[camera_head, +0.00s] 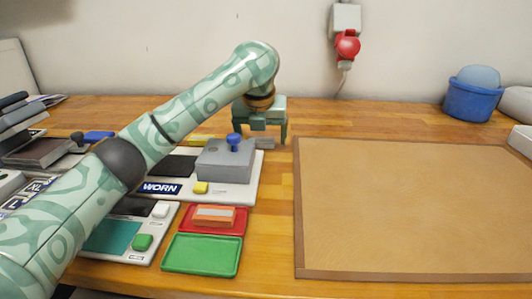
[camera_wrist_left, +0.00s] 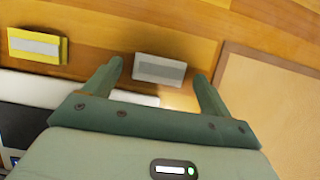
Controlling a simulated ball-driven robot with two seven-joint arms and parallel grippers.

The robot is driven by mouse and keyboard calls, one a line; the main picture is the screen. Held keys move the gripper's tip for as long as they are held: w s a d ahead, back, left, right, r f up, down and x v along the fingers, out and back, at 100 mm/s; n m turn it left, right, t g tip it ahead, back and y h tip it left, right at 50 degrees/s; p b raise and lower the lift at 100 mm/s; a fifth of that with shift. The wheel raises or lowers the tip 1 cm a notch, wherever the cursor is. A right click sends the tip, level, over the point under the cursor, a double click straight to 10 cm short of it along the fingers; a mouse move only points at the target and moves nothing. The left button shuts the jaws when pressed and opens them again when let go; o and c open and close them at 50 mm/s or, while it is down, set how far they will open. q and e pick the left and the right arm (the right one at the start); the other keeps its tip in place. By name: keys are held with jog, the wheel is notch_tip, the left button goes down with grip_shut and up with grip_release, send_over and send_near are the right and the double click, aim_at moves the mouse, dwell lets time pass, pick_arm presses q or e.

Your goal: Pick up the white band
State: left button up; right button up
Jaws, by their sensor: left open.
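The white band (camera_wrist_left: 159,70) is a small pale block with a grey strip across it, lying on the wooden table. It sits between the two fingertips of my left gripper (camera_wrist_left: 158,72) in the left wrist view, with gaps on both sides. In the head view the band (camera_head: 264,142) shows as a small grey piece under my left gripper (camera_head: 262,136), behind the grey box. My left gripper is open and points down at the table. My right gripper is not in view.
A yellow band (camera_wrist_left: 38,46) lies left of the white one. A grey box with a blue knob (camera_head: 225,160) stands on a white board close in front. A red tray (camera_head: 240,222) holds an orange band; a green tray (camera_head: 202,256) looks empty. A brown mat (camera_head: 410,205) lies right.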

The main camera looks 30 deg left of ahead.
pick_arm(q)
jog(key=shift+f, duration=0.15)
jog(key=c, duration=1)
jog(key=shift+c, duration=0.2)
